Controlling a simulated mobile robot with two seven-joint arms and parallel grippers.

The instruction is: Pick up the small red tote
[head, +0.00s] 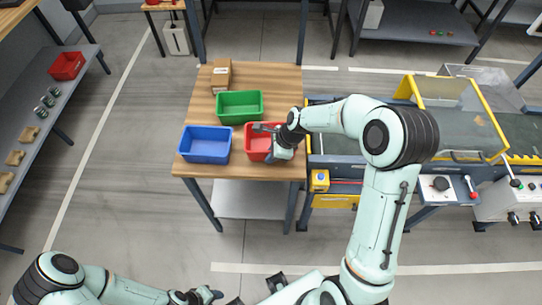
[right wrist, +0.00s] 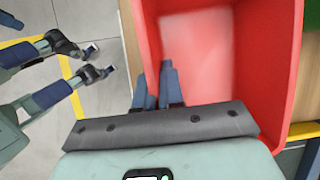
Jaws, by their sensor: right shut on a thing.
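The small red tote (head: 251,146) stands on the wooden table, at the table's right edge. My right gripper (head: 268,142) is at its right side and partly covers it. In the right wrist view the tote (right wrist: 268,60) looks empty, and my right gripper (right wrist: 154,78) is shut on its side wall, with the wall between the fingers. The wrist hides part of the tote. My left gripper (head: 208,295) is low in the head view, far from the table; its jaw opening is too small to judge.
A green tote (head: 240,119) touches or nearly touches the red one's far side. A blue tote (head: 206,158) is to the left, a cardboard box (head: 221,86) behind. A yellow-framed conveyor (head: 345,145) is close on the right. Another red tote (head: 67,66) sits on the left shelf.

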